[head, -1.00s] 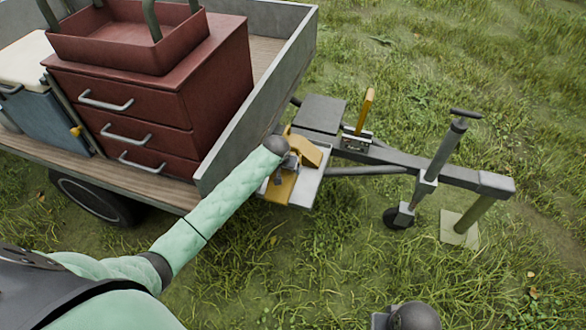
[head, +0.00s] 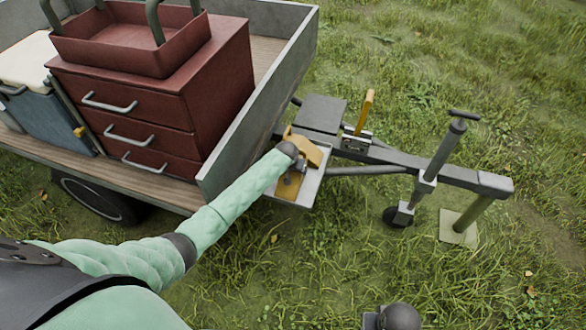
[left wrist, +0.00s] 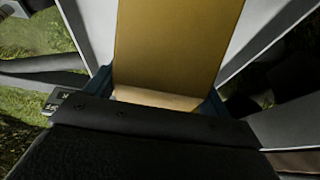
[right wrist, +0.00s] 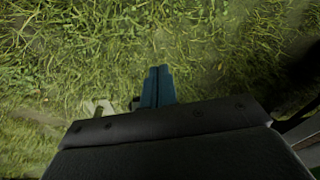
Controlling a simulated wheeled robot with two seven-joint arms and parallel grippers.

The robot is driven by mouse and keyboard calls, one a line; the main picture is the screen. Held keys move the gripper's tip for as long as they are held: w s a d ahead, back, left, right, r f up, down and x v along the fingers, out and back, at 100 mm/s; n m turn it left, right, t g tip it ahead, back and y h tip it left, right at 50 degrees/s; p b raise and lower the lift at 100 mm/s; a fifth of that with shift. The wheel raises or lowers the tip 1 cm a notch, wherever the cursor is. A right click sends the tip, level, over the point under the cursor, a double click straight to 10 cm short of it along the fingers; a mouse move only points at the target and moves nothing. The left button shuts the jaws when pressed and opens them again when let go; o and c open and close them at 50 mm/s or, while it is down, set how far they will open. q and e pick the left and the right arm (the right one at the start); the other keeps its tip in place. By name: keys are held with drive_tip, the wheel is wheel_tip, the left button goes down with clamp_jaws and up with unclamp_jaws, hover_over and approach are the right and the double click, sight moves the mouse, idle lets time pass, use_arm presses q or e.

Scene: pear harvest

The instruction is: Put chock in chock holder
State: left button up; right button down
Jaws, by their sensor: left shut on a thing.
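The yellow chock (head: 309,150) is at the grey chock holder (head: 309,190) on the trailer's drawbar, partly hidden by my left wrist. More yellow surface shows lower in the holder; I cannot tell whether it is the same chock. In the left wrist view a broad yellow face (left wrist: 178,40) lies between pale holder walls (left wrist: 250,30). The blue fingers of my left gripper (left wrist: 160,98) are on either side of a yellow edge, shut on the chock. I cannot tell whether it is fully seated. My right gripper (right wrist: 158,87) is shut and empty above grass.
The trailer bed with a red drawer cabinet (head: 150,105) and grey side wall (head: 262,100) stands left of the holder. The drawbar (head: 430,170), a yellow lever (head: 365,112) and a jockey wheel (head: 397,216) are to the right. Open grass lies in front.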

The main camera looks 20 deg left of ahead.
use_arm(q)
drive_tip(key=o, duration=1.3)
